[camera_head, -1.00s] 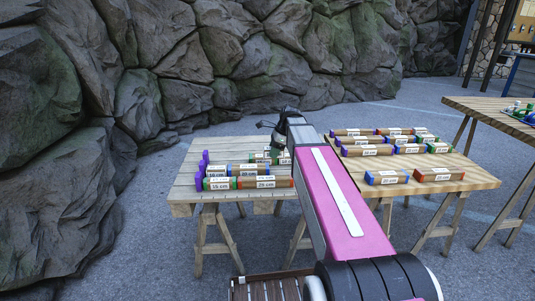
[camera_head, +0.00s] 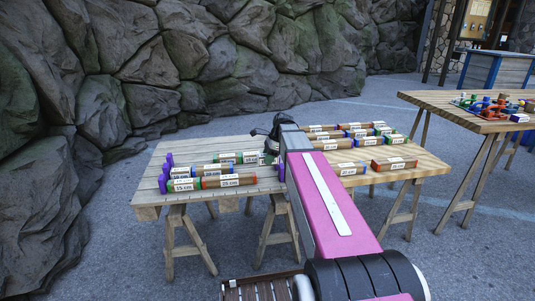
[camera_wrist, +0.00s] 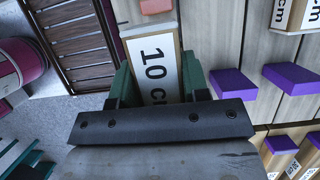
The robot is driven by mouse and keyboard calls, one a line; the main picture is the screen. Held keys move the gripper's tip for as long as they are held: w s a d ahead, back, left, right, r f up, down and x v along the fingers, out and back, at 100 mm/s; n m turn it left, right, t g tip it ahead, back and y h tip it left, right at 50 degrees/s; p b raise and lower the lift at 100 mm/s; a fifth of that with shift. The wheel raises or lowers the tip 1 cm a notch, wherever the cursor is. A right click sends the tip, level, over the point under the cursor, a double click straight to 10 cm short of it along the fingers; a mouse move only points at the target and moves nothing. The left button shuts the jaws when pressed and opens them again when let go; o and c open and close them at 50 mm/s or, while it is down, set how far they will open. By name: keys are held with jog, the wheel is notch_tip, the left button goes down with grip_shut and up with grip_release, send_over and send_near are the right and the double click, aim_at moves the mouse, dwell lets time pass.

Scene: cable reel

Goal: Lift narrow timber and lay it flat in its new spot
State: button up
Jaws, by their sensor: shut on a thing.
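A narrow timber with a white "10 cm" label (camera_wrist: 153,68) lies between the jaws of my gripper (camera_wrist: 158,88) in the wrist view. The gripper is shut on it, with green parts showing on both sides. Grey planks show below the timber. In the head view my gripper (camera_head: 270,138) is over the right part of the left table (camera_head: 150,195), mostly hidden behind my pink arm. The held timber cannot be made out there. Purple blocks stand on the planks right of the timber in the wrist view (camera_wrist: 232,86).
Timbers labelled 15 cm (camera_head: 182,185) and 25 cm (camera_head: 228,181) lie on the left table beside purple stops (camera_head: 164,180). Several timbers lie on the right table (camera_head: 430,165). A third table (camera_head: 415,97) stands farther right. A rock wall (camera_head: 220,60) rises behind.

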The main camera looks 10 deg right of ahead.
jog(key=shift+f, duration=3.7)
jog(key=o, duration=1)
jog(key=shift+f, duration=0.1)
jog(key=v, duration=1)
jog(key=shift+d+r, duration=0.2)
jog(key=shift+r, duration=0.15)
